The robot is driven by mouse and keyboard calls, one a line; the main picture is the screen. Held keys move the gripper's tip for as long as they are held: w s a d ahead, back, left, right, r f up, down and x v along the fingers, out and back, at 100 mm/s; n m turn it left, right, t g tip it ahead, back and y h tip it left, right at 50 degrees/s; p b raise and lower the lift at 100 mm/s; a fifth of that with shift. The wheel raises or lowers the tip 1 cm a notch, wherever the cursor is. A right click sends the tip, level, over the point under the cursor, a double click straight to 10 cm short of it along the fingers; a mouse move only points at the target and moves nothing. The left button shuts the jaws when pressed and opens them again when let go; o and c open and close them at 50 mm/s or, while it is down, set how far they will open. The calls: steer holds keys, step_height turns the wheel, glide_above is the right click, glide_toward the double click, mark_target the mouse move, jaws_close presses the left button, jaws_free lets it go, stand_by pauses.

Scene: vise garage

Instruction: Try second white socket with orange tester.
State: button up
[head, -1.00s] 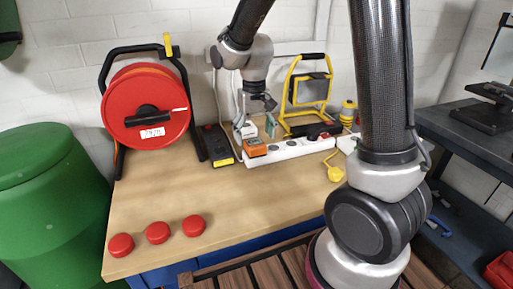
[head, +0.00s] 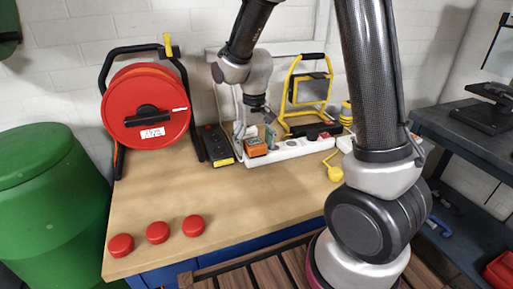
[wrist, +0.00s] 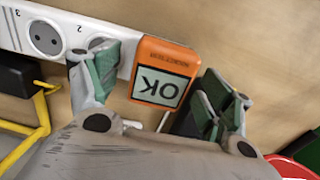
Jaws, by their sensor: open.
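The orange tester (head: 257,149) sits on the left end of the white power strip (head: 310,147). In the wrist view the tester (wrist: 165,72) has a screen that reads OK, upside down. My gripper (wrist: 162,78) is open, with one green-padded finger on each side of the tester. The left finger overlaps the strip and partly covers the socket marked 2 (wrist: 97,43). The socket marked 3 (wrist: 45,38) is bare. The tester hides whatever socket lies under it. In the head view my gripper (head: 255,133) is low over the tester.
A black box with a yellow end (head: 215,145) lies just left of the strip. A yellow work light (head: 306,92) stands behind it, and a red cable reel (head: 146,105) at the left. Several red caps lie at the front left. The middle of the bench (head: 235,195) is clear.

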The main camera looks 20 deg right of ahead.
mark_target(255, 141)
stand_by(0.3)
steer(key=c, duration=1.6)
steer(key=shift+r, duration=3)
steer(key=shift+c, duration=0.2)
steer(key=shift+d, duration=0.1)
steer(key=d, duration=0.6)
steer(key=shift+d+r, duration=0.2)
steer(key=shift+r, duration=0.25)
